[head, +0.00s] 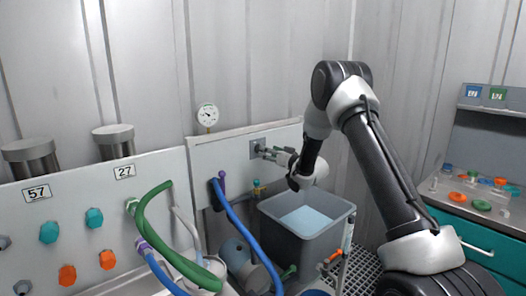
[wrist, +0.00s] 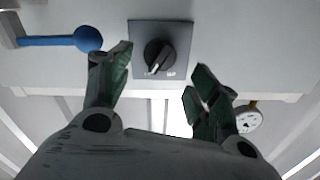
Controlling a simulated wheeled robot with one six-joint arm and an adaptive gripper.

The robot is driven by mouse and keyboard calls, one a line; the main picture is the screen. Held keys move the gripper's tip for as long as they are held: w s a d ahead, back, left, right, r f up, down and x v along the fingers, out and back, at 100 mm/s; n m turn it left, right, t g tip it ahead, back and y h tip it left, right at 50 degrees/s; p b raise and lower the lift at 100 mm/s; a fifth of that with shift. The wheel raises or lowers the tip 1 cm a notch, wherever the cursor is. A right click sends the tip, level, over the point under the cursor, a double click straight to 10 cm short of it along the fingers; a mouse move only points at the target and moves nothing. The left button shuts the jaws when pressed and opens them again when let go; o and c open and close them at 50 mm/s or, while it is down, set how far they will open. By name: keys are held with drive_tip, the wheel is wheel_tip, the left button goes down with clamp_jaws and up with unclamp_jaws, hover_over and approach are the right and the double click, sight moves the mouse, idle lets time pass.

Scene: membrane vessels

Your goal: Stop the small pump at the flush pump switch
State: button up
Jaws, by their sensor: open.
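The flush pump switch (wrist: 158,52) is a black rotary knob on a dark square plate, seen in the wrist view. Its pale pointer line is slanted, and small markings below the knob are too small to read. In the head view the switch plate (head: 256,148) is on the pale wall panel, partly behind my gripper (head: 268,153). My gripper also shows in the wrist view (wrist: 163,66), open and empty, with one finger on each side of the knob's line. I cannot tell whether the fingers touch the knob. A blue-grey rounded body (head: 238,252), possibly the pump, sits below the panel.
A grey tank (head: 298,243) with liquid stands below my arm. A blue hose (head: 240,225) and green hose (head: 150,212) run in front of the panels. A gauge (head: 208,115) sits above the panel. A blue-ended lever (wrist: 88,39) is beside the switch in the wrist view.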

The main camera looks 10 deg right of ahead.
drive_tip(key=shift+x, duration=2.35)
drive_tip(key=c, duration=1)
